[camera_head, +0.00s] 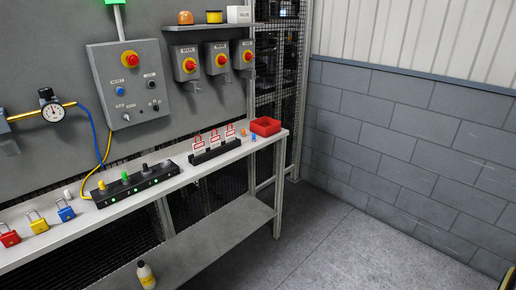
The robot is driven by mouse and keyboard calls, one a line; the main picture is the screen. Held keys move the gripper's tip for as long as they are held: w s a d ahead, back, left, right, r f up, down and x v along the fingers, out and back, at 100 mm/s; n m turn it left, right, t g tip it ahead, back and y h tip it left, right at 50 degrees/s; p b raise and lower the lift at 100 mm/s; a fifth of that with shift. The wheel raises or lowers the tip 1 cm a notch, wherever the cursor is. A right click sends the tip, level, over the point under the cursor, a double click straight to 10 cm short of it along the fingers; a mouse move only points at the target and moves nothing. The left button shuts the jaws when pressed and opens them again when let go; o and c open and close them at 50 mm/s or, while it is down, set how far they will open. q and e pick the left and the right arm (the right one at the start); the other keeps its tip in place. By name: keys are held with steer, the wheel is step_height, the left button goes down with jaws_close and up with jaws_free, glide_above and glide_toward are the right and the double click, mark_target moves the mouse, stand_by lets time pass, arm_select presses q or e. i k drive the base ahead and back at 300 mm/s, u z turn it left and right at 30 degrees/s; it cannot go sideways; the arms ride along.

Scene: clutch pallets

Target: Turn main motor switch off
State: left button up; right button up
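Three grey switch boxes hang on the wall panel below a small shelf: a left box (186,65), a middle box (217,60) and a right box (243,57). Each has a red knob on a yellow plate and a small label. The labels are too small to read surely, so I cannot tell which is the main motor switch. The knob positions are also unclear. A larger grey control box (129,85) to the left has a red button on yellow, smaller knobs and a green light on top. Neither of my grippers is in view.
A grey bench (150,190) runs below the panel. A bottle (146,275) stands below.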

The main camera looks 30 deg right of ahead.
mark_target(189, 66)
steer(key=u, duration=0.05)
steer(key=k, duration=0.25)
steer(key=z, duration=1.15)
steer(key=i, duration=0.75)
steer(key=u, duration=0.5)
